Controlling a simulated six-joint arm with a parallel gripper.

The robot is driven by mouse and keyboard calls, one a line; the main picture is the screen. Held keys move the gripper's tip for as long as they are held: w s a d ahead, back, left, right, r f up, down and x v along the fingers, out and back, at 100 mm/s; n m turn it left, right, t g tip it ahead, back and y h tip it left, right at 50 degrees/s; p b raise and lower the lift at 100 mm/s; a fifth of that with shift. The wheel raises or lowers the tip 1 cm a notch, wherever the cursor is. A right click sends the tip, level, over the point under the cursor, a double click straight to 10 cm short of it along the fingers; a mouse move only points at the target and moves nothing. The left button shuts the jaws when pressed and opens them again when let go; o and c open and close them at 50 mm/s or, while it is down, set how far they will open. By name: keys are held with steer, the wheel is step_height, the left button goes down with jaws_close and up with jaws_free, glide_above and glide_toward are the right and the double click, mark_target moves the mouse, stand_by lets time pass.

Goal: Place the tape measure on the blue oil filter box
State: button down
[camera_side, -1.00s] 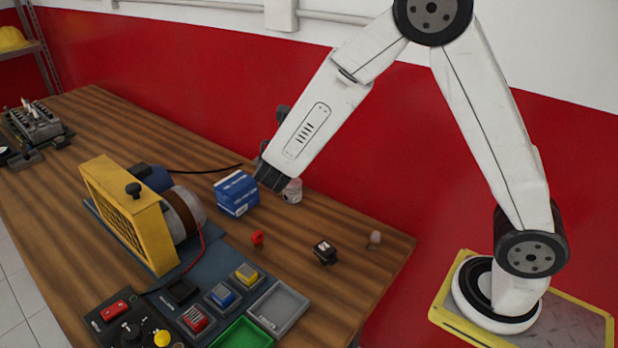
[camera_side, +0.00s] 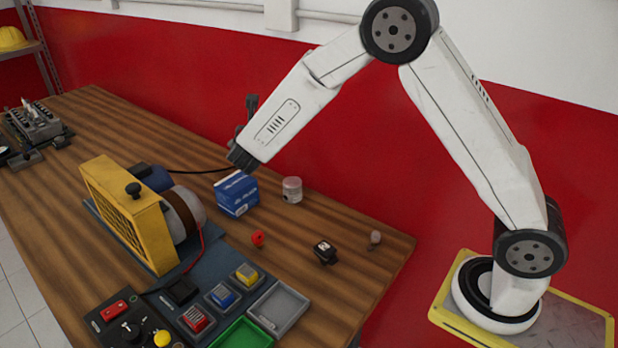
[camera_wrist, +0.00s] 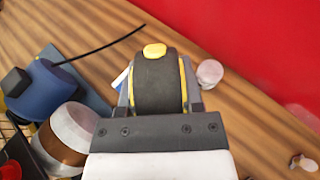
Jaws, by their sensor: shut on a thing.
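In the wrist view my gripper (camera_wrist: 158,112) is shut on the tape measure (camera_wrist: 157,85), which is black with yellow edges and a yellow button on top. In the side view my gripper (camera_side: 241,160) is just above the top of the blue oil filter box (camera_side: 238,196), and the tape measure is hidden there. The box stands upright on the wooden bench. In the wrist view only a small blue and white bit of the box shows left of the tape measure. I cannot tell whether the tape measure touches the box.
A piston (camera_side: 292,189) stands right of the box. A yellow-guarded motor rig (camera_side: 135,210) with a black cable is on the left. A red wall is behind.

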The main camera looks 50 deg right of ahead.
steer(key=w+f, duration=0.2)
steer(key=w, duration=0.2)
glide_above(235, 180)
steer(key=f, duration=0.5)
steer(key=shift+s, duration=0.35)
steer(key=shift+w, duration=0.1)
steer(key=shift+w+f, duration=0.25)
steer(key=shift+f, duration=1.6)
steer(key=shift+c, duration=1.2)
jaws_free()
steer(key=shift+f, duration=0.15)
